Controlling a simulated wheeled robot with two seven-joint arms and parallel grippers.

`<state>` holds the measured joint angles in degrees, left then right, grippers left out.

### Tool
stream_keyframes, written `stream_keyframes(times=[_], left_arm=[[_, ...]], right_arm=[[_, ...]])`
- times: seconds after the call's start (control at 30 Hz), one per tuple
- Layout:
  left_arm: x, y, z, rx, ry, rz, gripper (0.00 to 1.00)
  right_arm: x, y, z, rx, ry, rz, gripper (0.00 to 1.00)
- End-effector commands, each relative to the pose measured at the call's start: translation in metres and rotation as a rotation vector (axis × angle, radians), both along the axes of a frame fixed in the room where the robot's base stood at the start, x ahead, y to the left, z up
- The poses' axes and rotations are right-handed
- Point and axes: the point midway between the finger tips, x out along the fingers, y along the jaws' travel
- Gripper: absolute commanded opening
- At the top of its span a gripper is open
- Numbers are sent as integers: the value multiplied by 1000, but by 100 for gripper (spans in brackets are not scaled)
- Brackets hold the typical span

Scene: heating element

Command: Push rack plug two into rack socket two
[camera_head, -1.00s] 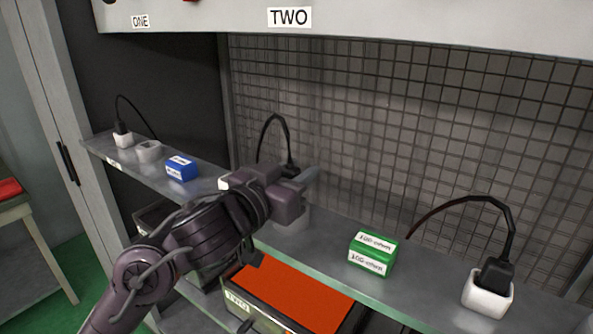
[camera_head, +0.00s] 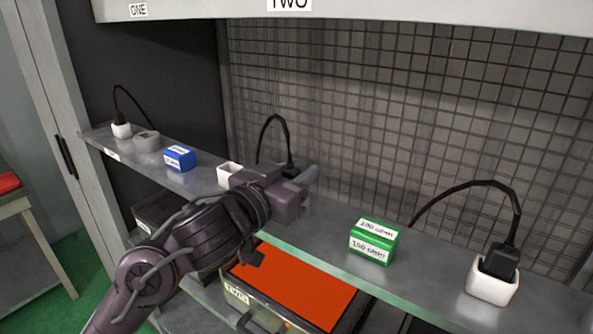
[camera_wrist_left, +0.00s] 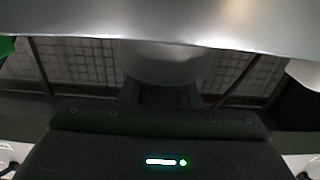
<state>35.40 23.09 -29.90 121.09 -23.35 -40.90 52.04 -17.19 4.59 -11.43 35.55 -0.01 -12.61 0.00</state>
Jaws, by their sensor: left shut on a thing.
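My left gripper (camera_head: 306,184) is shut on a black plug (camera_head: 290,170) low over the shelf, below the TWO label. The plug is mostly hidden behind the gripper; its black cable loops up behind it. In the left wrist view, which looks upside down, a grey rounded socket (camera_wrist_left: 160,62) lies in front of the gripper, with a dark part, apparently the plug, meeting it. How deep the plug sits cannot be told. In the head view the gripper hides this socket. My right gripper is not in view.
A white empty-looking socket (camera_head: 229,173) stands just left of the gripper; a blue box (camera_head: 180,158) is farther left. A green box (camera_head: 373,241) and a white socket with a black plug (camera_head: 493,288) stand right. A mesh wall (camera_head: 400,120) backs the shelf.

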Motion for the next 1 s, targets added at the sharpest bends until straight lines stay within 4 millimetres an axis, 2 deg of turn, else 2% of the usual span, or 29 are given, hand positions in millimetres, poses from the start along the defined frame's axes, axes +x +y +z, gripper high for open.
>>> stream_keyframes(times=[0.37, 0.4, 0.6, 0.87, 1.0], left_arm=[[0, 0, -10, -1, 0, 0, 6], [0, 0, -10, -2, -1, 0, 31], [0, 0, -9, -1, 0, 0, 55], [-1, 1, -10, 0, 0, 0, 55], [-10, 9, -11, -2, 1, 2, 55]], right_arm=[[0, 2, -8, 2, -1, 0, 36], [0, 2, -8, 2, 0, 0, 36], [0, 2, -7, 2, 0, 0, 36], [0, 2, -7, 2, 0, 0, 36], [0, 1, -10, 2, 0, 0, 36]])
